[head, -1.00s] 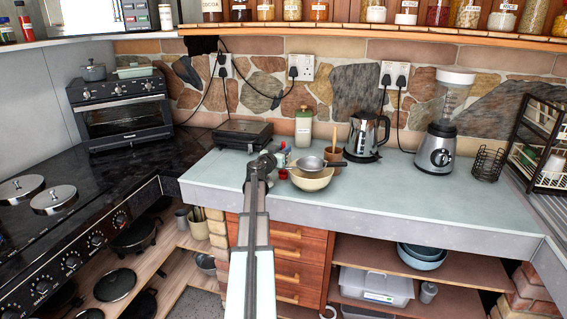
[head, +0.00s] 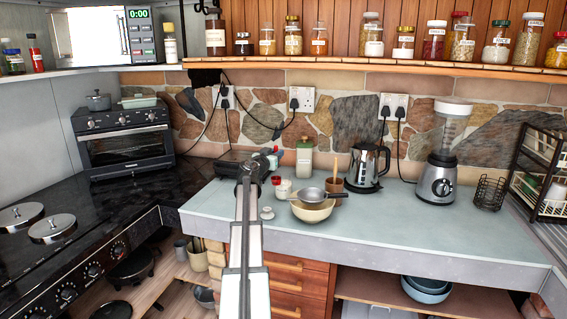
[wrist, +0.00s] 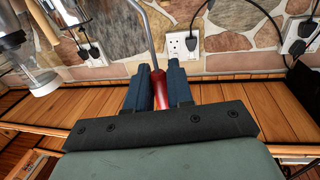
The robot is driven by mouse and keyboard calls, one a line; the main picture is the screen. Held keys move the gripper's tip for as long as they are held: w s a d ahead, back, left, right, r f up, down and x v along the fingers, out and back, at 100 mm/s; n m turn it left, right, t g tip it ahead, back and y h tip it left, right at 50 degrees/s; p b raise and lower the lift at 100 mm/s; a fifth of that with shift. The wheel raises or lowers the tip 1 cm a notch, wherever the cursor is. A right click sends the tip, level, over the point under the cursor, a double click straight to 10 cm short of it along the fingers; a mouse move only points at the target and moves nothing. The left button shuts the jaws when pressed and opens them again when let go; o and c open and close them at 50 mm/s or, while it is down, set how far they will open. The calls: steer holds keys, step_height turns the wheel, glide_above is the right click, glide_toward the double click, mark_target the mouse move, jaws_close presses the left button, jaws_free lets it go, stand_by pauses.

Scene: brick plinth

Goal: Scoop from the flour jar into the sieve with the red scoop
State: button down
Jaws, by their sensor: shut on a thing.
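My gripper (head: 270,158) is above the counter's back left part. In the wrist view my gripper (wrist: 160,80) is shut on the red handle (wrist: 160,95) of the scoop, whose thin metal shank (wrist: 147,25) runs upward out of frame. The scoop's bowl is out of the wrist view and cannot be made out in the head view. The sieve (head: 312,193) rests over a cream bowl (head: 312,213), right of and below my gripper in the picture. A small pale jar (head: 284,188) with something red at it stands left of the sieve; I cannot tell its contents.
A green-lidded jar (head: 304,160) and a wooden pot (head: 333,184) stand behind the sieve. A kettle (head: 367,168) and a blender (head: 440,155) stand to the right. A pale lid-like piece (head: 267,213) lies near the front. The counter's front right is clear.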

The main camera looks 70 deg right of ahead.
steer(key=w+d+r+m+g+y, duration=0.1)
steer(key=w+d+r+m+g, duration=0.1)
steer(key=d, duration=0.4)
steer(key=w+d+r+m+g, duration=0.1)
steer(key=w+d+r+g, duration=0.15)
steer(key=d, duration=0.25)
steer(key=shift+s+a+m+g+y, duration=0.9)
steer(key=shift+s+m+g+y, duration=0.8)
steer(key=shift+s+g, duration=0.65)
step_height(320, 180, down, 13)
steer(key=shift+r, duration=0.2)
steer(key=shift+s, duration=0.1)
step_height(320, 180, up, 11)
stand_by(1.2)
steer(key=shift+d, duration=0.1)
